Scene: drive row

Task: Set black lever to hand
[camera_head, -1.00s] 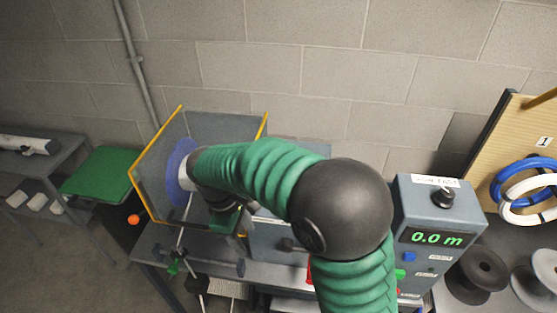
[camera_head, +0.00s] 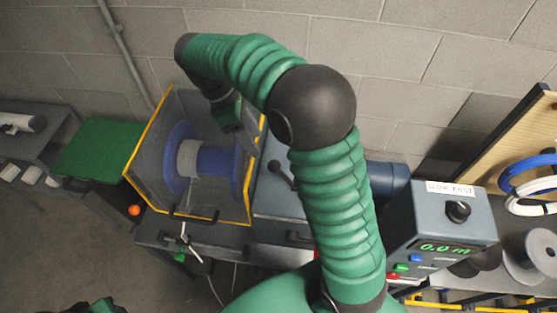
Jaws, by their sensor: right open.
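The black lever (camera_head: 282,175) stands tilted on the grey drive housing (camera_head: 268,199), right of the guarded reel. My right arm comes up from below, bends at the black elbow and reaches left over the housing. My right gripper (camera_head: 232,122) hangs above the reel guard, up and left of the lever. It is open and apart from the lever; its fingertips are small and dark here. A dark green and black part, seemingly of my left gripper (camera_head: 97,307), shows at the bottom left edge. Its jaws cannot be made out. The lever's position marks cannot be read.
A blue reel (camera_head: 181,152) sits inside a clear guard with yellow edges (camera_head: 250,190). A control box (camera_head: 425,219) with a black knob and a green 0.0 m display stands right. Black and grey spools are at far right. A block wall closes the back.

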